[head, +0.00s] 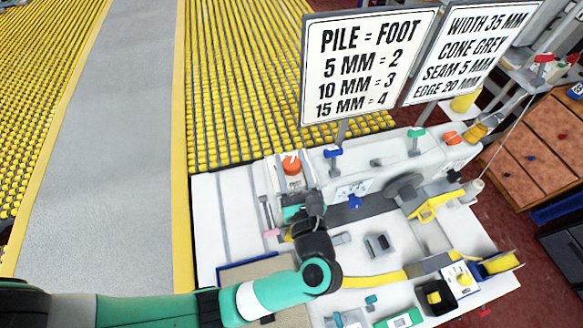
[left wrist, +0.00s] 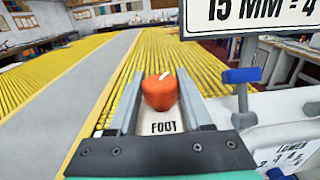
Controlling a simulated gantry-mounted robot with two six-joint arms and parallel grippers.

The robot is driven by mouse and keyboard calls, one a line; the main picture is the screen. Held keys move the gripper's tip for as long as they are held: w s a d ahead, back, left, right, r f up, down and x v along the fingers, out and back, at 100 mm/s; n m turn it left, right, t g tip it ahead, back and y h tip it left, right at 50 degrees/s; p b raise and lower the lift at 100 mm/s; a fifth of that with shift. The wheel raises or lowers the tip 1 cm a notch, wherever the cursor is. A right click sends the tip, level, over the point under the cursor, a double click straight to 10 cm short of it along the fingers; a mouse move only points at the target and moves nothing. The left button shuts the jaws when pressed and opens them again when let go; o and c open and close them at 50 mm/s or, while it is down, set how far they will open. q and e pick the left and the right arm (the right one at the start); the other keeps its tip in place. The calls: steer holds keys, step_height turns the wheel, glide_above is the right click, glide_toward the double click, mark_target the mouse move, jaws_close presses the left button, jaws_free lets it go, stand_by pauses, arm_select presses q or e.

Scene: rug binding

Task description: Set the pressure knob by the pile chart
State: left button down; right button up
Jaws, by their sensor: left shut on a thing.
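The orange pressure knob (head: 291,162) sits on a white base at the back left of the machine, with a white pointer mark on its top. In the left wrist view the knob (left wrist: 159,92) is between both fingers, and its mark leans to the upper right. The word FOOT shows below it; no scale numbers are visible around it. My left gripper (head: 290,172) is shut on the knob. The pile chart (head: 366,62) reads 5 MM = 2, 10 MM = 3, 15 MM = 4. My right gripper is out of view.
A second sign (head: 474,48) reads width 35 mm, cone grey, seam 5 mm, edge 20 mm. A blue-topped post (head: 333,152) stands right of the orange knob. A yellow binding strip (head: 375,279) crosses the worktable (head: 208,215). Yellow rollers and a grey walkway lie behind.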

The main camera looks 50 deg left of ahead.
arm_select(q)
steer(key=shift+n+g+y, duration=0.3)
steer(key=shift+g, duration=0.1)
steer(key=shift+c, duration=1.6)
jaws_free()
steer(key=shift+d, duration=0.1)
steer(key=b+v, duration=0.2)
steer(key=v, duration=0.9)
steer(key=shift+d, duration=0.2)
steer(key=shift+s+a, duration=0.1)
steer(key=shift+a, duration=0.05)
